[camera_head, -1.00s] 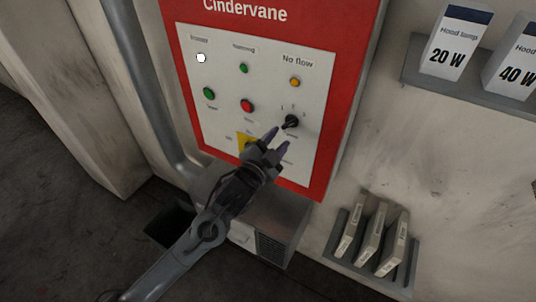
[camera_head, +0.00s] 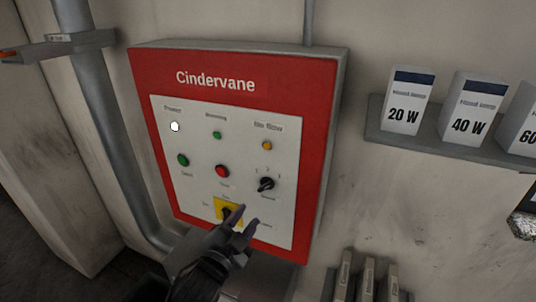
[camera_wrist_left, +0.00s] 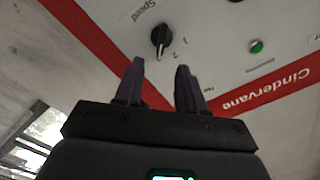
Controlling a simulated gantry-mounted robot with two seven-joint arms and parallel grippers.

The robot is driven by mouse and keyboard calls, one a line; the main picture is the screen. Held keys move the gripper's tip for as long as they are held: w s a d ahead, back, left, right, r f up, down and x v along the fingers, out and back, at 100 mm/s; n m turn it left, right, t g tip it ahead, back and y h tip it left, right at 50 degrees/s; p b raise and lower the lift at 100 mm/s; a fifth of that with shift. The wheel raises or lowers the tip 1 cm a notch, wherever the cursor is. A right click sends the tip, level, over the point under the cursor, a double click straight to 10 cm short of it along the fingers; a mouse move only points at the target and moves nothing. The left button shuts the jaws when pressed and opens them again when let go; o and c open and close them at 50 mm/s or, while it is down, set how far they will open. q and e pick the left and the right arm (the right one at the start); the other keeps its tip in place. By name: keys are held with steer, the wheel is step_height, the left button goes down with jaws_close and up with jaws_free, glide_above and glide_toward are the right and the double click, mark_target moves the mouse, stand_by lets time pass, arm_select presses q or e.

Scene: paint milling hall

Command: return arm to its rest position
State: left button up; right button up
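My left gripper (camera_head: 246,216) is in front of the lower part of the red Cindervane panel (camera_head: 235,84). Its two dark fingers are spread with nothing between them. In the left wrist view the open fingers (camera_wrist_left: 160,72) point towards the panel, and the black speed knob (camera_wrist_left: 160,38) appears just beyond their tips. In the head view this black knob (camera_head: 266,184) is up and right of the fingertips, clear of them. A yellow plate with a dark switch (camera_head: 224,205) is partly hidden behind the fingers. My right gripper is not in view.
The panel has a green button (camera_head: 183,160), a red button (camera_head: 222,171) and a lit white lamp (camera_head: 175,126). A grey pipe (camera_head: 105,130) runs left of it. Lamp boxes (camera_head: 408,100) stand on a shelf (camera_head: 440,142) at right. Several upright slabs (camera_head: 367,278) are below.

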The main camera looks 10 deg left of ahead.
arm_select(q)
steer(key=s+a+f+n+g+y+p, duration=0.2)
steer(key=s+f+n+g+p, duration=0.3)
steer(key=s+f, duration=0.85)
steer(key=s+a+f+n+g+y+p, duration=0.1)
steer(key=s+a+g, duration=0.3)
steer(key=s, duration=0.6)
steer(key=s+a+f+n+g+y+p, duration=0.1)
steer(key=s+a+f+n+g+p, duration=0.2)
steer(key=s, duration=0.7)
steer(key=shift+s+a+f+n+g+y, duration=0.35)
steer(key=shift+a+n+g, duration=0.35)
steer(key=shift+a+g, duration=0.3)
steer(key=shift+w, duration=0.1)
